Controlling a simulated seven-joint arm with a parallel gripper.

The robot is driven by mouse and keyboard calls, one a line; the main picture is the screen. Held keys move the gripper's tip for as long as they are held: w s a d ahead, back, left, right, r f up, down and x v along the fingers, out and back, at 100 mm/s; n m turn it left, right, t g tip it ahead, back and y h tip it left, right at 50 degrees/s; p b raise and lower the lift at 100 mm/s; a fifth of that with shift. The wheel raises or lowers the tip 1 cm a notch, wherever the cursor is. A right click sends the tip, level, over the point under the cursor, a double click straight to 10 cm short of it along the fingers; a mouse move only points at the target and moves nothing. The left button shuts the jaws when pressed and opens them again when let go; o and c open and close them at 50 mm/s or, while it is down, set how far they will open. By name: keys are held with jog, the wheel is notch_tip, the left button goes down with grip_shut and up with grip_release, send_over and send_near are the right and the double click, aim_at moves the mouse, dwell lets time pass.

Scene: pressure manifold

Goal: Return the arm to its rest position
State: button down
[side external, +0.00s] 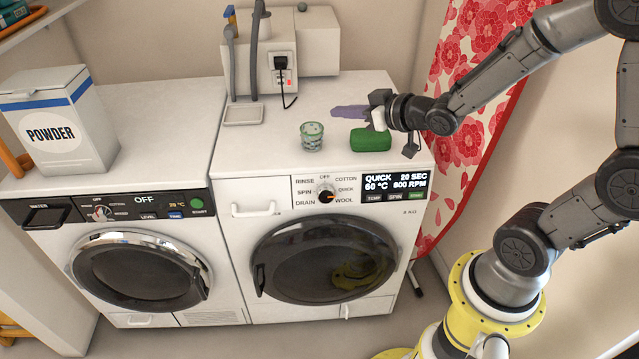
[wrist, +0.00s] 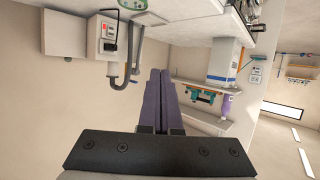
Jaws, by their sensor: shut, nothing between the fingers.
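My gripper (side external: 372,112) is at the right end of the arm's reach over the right washing machine (side external: 265,150), near the top's back right. In the wrist view its two dark purple fingers (wrist: 160,74) lie together, shut, with nothing between them.
A green-tinted glass (side external: 312,135) and a small tray (side external: 244,114) stand on the machine top. A wall box with pipes and a plug (side external: 281,64) is behind. A powder box (side external: 58,122) stands left. A red floral curtain (side external: 480,45) hangs beside the arm.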

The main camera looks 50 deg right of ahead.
jog(key=s+a+r+g, duration=0.1)
jog(key=s+a+r, duration=0.3)
jog(key=s+r, duration=0.55)
jog(key=s+f+g, duration=0.2)
jog(key=s+g, duration=0.1)
jog(key=s, duration=0.4)
jog(key=s+a+f+g, duration=0.1)
jog(key=s+f+g, duration=0.2)
jog(key=s, duration=0.4)
jog(key=shift+s+a+f+g, duration=0.25)
jog(key=shift+f+g, duration=0.1)
jog(key=shift+g, duration=0.25)
